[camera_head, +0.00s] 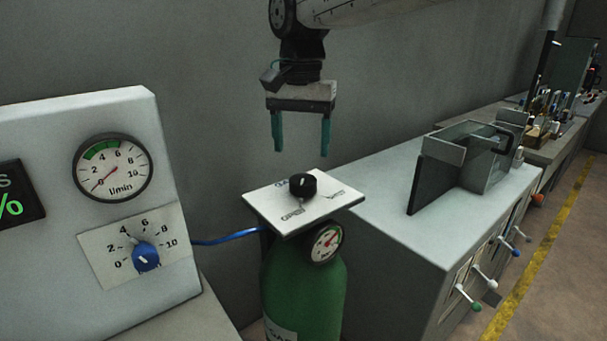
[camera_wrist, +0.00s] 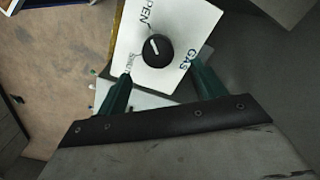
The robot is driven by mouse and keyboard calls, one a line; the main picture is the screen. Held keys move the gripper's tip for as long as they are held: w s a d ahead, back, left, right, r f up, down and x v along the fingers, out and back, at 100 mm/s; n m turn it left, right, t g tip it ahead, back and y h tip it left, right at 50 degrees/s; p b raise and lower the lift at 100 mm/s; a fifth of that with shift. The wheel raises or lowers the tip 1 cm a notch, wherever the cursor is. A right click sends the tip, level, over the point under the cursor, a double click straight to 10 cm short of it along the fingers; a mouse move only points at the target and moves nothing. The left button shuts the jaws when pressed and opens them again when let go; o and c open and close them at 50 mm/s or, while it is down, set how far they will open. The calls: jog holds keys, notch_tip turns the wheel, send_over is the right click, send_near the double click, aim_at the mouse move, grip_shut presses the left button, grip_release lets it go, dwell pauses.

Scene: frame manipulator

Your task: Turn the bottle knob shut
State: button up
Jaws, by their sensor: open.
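The black bottle knob (camera_head: 302,186) sits on a white plate (camera_head: 335,196) on top of the green gas bottle (camera_head: 303,292). In the wrist view the knob (camera_wrist: 157,49) carries a white pointer mark, and the plate (camera_wrist: 178,82) around it reads OPEN, SHUT and GAS. The mark lies across the knob's middle; which label it points to is hard to tell. My gripper (camera_head: 301,148) is open and empty, fingers pointing down, above the plate and apart from the knob. In the wrist view its two green fingers (camera_wrist: 160,80) are spread wide.
A white panel (camera_head: 165,245) at the left holds a l/min gauge (camera_head: 113,167) and a blue dial (camera_head: 146,257). A blue hose (camera_head: 225,238) runs to the bottle, which has a small gauge (camera_head: 326,242).

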aim_at(303, 179)
jog(key=shift+s+d+r+m, duration=0.1)
jog(key=shift+s+r+m, duration=0.05)
jog(key=shift+r+m, duration=0.25)
jog(key=shift+f, duration=0.6)
notch_tip(303, 179, down, 7)
jog(key=shift+r, duration=0.1)
jog(key=c, duration=1)
